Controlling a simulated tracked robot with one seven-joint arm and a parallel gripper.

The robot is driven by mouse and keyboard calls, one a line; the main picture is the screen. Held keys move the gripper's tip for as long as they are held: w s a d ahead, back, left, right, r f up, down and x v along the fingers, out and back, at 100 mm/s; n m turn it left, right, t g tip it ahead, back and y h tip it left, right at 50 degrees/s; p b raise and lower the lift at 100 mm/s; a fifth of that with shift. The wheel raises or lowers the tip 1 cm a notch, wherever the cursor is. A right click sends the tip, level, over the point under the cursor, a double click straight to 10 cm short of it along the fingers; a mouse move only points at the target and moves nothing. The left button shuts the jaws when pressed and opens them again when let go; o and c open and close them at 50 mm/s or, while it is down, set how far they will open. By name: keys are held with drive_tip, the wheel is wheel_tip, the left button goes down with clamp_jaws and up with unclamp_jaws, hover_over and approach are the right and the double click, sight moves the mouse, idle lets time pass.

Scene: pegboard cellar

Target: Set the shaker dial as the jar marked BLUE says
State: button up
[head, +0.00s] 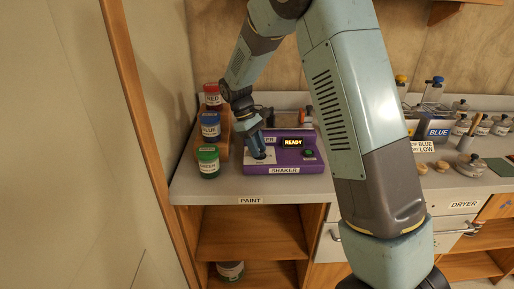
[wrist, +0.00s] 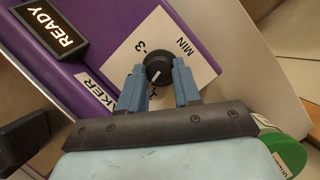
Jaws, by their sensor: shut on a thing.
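The purple shaker (head: 300,167) stands on the counter with a lit READY display (head: 293,142); both show in the wrist view, the display (wrist: 52,27) at upper left. The black dial (wrist: 158,66) sits on a white plate (wrist: 192,62) with "3" and "MIN" readable; other marks are hidden. A pale pointer line on the dial faces toward my gripper's palm. My gripper (wrist: 159,80) is shut on the dial, one blue finger on each side. The jar marked BLUE (head: 210,128) stands left of the shaker, with a blue lid; no setting is readable on it.
A red-lidded RED jar (head: 212,98) stands behind the BLUE jar and a green-lidded GREEN jar (head: 208,165) in front. A blue sign reading BLUE (head: 437,130) and a partly hidden note (head: 424,147) are at right. Several jars and flasks stand further right.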

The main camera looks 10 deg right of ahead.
drive_tip(key=m, duration=0.1)
drive_tip(key=m+y, duration=0.1)
drive_tip(key=m, duration=0.1)
drive_tip(key=m+g, duration=0.1)
drive_tip(key=shift+w+d+m, duration=0.15)
drive_tip(key=shift+w+m, duration=0.1)
drive_tip(key=shift+m, duration=0.05)
drive_tip(key=shift+d+m+y, duration=0.1)
drive_tip(key=shift+m+y, duration=0.7)
drive_tip(key=shift+m, duration=0.9)
drive_tip(key=shift+m+g, duration=0.3)
drive_tip(key=o, duration=1)
drive_tip(key=shift+o, duration=0.2)
drive_tip(key=d+v, duration=0.1)
drive_tip(key=v, duration=1.2)
drive_tip(key=shift+w+a+r, duration=0.2)
drive_tip(key=shift+a+r, duration=0.1)
drive_tip(key=shift+a, duration=0.1)
